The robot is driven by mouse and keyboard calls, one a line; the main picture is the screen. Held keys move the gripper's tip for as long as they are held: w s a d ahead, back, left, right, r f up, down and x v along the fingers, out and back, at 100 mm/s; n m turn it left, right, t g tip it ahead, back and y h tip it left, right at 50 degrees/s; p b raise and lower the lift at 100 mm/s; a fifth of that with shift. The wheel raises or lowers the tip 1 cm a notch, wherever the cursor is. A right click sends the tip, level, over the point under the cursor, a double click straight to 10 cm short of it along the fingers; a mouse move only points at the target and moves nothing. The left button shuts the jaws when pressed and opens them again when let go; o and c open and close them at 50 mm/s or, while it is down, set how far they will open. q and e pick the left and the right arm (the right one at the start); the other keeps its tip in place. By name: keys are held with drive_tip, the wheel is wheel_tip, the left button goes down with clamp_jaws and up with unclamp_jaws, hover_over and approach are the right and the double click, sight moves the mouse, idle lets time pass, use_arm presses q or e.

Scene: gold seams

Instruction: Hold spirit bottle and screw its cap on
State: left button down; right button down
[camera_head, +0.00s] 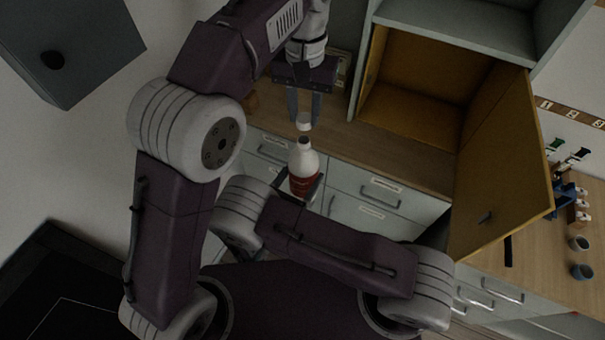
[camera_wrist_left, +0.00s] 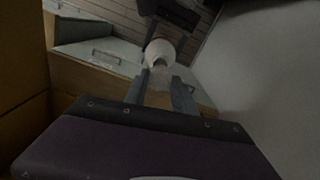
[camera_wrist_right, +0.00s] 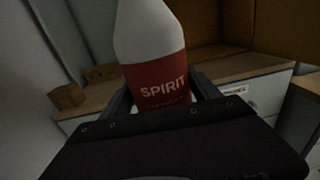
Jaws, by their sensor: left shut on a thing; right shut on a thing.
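The spirit bottle (camera_head: 303,163) is white with a red label, and its dark neck opening faces up in the head view. My right gripper (camera_head: 306,188) is shut around its labelled body, which fills the right wrist view (camera_wrist_right: 155,60). My left gripper (camera_head: 304,119) is shut on the white cap (camera_head: 303,122), a little above the bottle mouth, with a gap between them in the head view. In the left wrist view the pale cap (camera_wrist_left: 160,74) is between the fingertips, in front of the bottle's white shoulder (camera_wrist_left: 161,50).
A wooden counter (camera_head: 390,155) with grey drawers (camera_head: 375,190) lies behind the bottle. A yellow cabinet door (camera_head: 505,165) stands open on the right. Small cups (camera_head: 581,271) and a blue device (camera_head: 567,200) are on the right counter. A wooden block (camera_wrist_right: 67,96) sits on the counter.

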sight(304, 139)
use_arm(q)
drive_tip(key=shift+f, duration=1.6)
drive_tip(key=shift+s, duration=0.15)
drive_tip(key=shift+f, duration=0.85)
drive_tip(key=shift+f, duration=0.6)
